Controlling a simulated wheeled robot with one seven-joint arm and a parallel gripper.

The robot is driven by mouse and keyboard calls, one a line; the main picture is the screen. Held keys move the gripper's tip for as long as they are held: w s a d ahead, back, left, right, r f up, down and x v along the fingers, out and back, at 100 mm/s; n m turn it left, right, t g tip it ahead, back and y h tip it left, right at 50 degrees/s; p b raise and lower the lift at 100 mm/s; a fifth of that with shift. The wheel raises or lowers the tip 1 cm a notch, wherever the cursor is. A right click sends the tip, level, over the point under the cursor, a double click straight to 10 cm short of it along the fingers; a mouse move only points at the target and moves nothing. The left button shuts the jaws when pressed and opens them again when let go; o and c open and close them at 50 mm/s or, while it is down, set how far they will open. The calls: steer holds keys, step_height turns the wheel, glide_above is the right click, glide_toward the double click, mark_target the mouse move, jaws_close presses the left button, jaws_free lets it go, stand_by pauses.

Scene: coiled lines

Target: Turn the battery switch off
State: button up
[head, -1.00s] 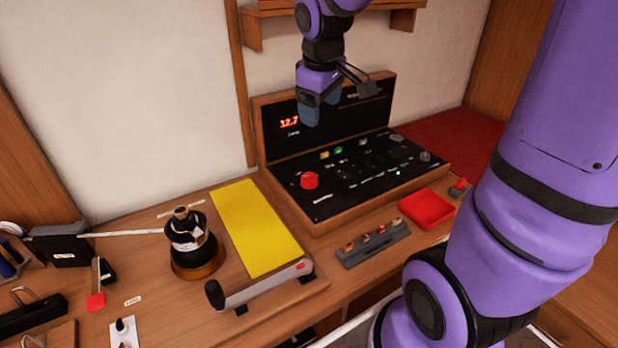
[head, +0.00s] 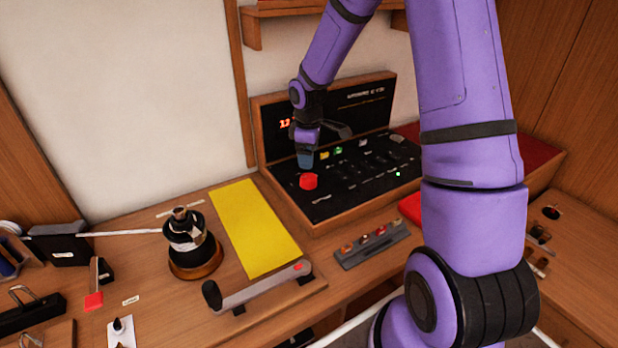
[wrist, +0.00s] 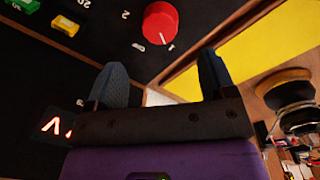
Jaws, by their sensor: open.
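The battery switch appears to be the red round knob (head: 308,181) at the left end of the black control panel (head: 330,205). In the wrist view the red knob (wrist: 160,22) has a pale pointer line, with white marks and a "2" beside it. My gripper (head: 305,160) is just behind and above the knob in the head view. In the wrist view its two blue-grey fingers (wrist: 158,82) are apart with nothing between them. The knob lies beyond the fingertips, and no contact shows.
Yellow and green switches (wrist: 40,18) sit near the knob. The upright back panel has a lit red display (head: 285,124). A yellow mat (head: 255,228), a winch-like black drum (head: 190,240) and a grey fuse strip (head: 372,247) lie around the panel.

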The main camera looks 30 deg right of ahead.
mark_target(309, 177)
steer(key=f, duration=0.9)
steer(key=shift+w+d, duration=0.15)
steer(key=shift+d, duration=0.05)
steer(key=c, duration=0.9)
